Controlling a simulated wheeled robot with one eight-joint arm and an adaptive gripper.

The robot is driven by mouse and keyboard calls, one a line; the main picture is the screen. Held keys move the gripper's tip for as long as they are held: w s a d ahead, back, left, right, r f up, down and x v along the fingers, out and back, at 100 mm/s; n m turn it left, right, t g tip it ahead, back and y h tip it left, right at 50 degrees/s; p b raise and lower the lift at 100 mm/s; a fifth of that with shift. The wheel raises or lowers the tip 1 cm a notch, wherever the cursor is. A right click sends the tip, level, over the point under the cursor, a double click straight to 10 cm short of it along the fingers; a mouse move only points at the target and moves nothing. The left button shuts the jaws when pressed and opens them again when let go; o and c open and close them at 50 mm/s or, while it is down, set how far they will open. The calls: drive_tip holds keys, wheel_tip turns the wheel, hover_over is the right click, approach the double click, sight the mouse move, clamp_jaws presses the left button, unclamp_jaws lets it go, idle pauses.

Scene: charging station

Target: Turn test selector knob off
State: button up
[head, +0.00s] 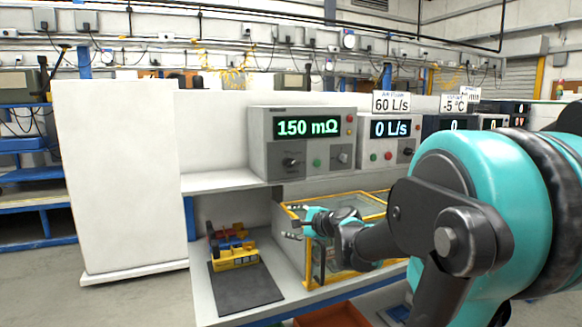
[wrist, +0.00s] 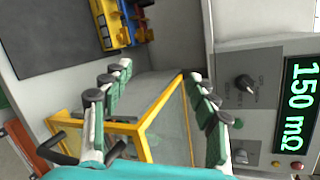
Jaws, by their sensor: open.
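The grey meter (head: 260,145) on the shelf has a green display reading 150 mΩ. A black knob (head: 291,162), apparently the selector, is at the lower left of its front; small markings around it are unreadable. It also shows in the wrist view (wrist: 245,82), where the picture is turned sideways. A second, silvery knob (head: 343,157) is at the lower right, with a green button between. My gripper (head: 299,222) is open and empty, below the shelf and meter, apart from the black knob. In the wrist view its fingers (wrist: 155,74) spread left of the knob.
A yellow-framed clear box (head: 315,262) stands close below and beside my gripper. A dark mat (head: 245,290) with yellow, red and blue parts (head: 235,258) lies left of it. A second meter (head: 372,152) reading 0 L/s stands to the right. A white panel (head: 115,180) rises at left.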

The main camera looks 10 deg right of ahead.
drive_tip(key=w+d+r+m+t+h, duration=0.1)
drive_tip(key=w+d+r+m+t, duration=0.1)
drive_tip(key=w+d+r+m, duration=0.3)
drive_tip(key=w+d+r+m+t+h, duration=0.1)
drive_tip(key=w+d+r+m+t, duration=0.25)
drive_tip(key=r+m, duration=0.35)
approach(291, 165)
drive_tip(key=shift+g, duration=0.45)
drive_tip(key=x, duration=1)
drive_tip(key=shift+w+d+r, duration=0.1)
drive_tip(key=shift+w+r, duration=0.05)
drive_tip(key=shift+r, duration=0.2)
drive_tip(key=shift+c, duration=0.5)
drive_tip(key=c, duration=1)
